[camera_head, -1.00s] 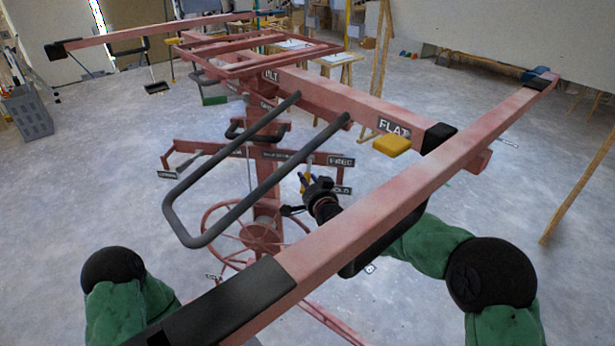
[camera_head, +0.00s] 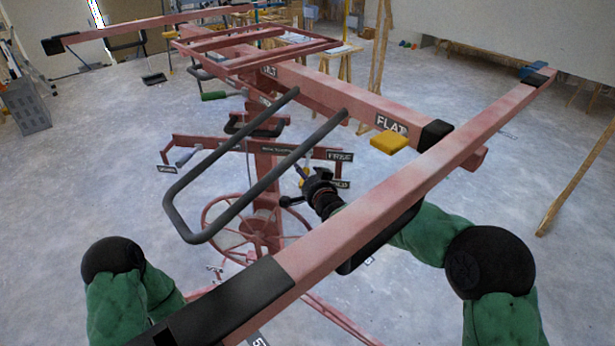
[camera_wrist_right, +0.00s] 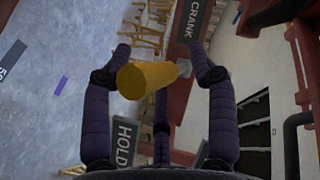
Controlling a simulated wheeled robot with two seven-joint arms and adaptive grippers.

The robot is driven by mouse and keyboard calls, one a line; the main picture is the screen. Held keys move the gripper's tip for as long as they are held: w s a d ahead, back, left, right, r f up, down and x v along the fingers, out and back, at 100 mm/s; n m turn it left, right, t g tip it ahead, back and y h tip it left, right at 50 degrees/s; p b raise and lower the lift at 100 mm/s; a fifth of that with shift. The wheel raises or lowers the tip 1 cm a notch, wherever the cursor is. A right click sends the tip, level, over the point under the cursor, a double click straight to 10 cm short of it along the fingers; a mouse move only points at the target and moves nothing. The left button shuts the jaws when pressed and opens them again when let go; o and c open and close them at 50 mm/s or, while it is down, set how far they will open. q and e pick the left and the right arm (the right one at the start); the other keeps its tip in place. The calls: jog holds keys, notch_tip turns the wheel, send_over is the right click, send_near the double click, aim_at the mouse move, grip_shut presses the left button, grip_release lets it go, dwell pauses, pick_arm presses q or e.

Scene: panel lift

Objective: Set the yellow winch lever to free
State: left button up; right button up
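The yellow winch lever (camera_wrist_right: 147,78) shows in the right wrist view as a short yellow grip with a grey stub at its right end. It lies between the spread dark fingers of my right gripper (camera_wrist_right: 162,85), which look open around it. Contact is not clear. In the head view my right gripper (camera_head: 306,175) is at the red lift's mast, left of the FREE (camera_head: 339,155) and HOLD (camera_head: 341,184) labels, and covers most of the lever. The HOLD label (camera_wrist_right: 123,143) also shows below the lever in the wrist view. My left gripper is out of view.
The red lift's long crossbar (camera_head: 390,192) passes in front of my right arm. A black U-shaped handle (camera_head: 190,195) and a red handwheel (camera_head: 255,232) stand left of the gripper. A yellow knob (camera_head: 388,144) sits by the FLAT label (camera_head: 391,124).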

jog(key=shift+s+r, duration=0.1)
jog(key=v, duration=1.1)
jog(key=shift+s, duration=0.4)
jog(key=shift+d, duration=0.2)
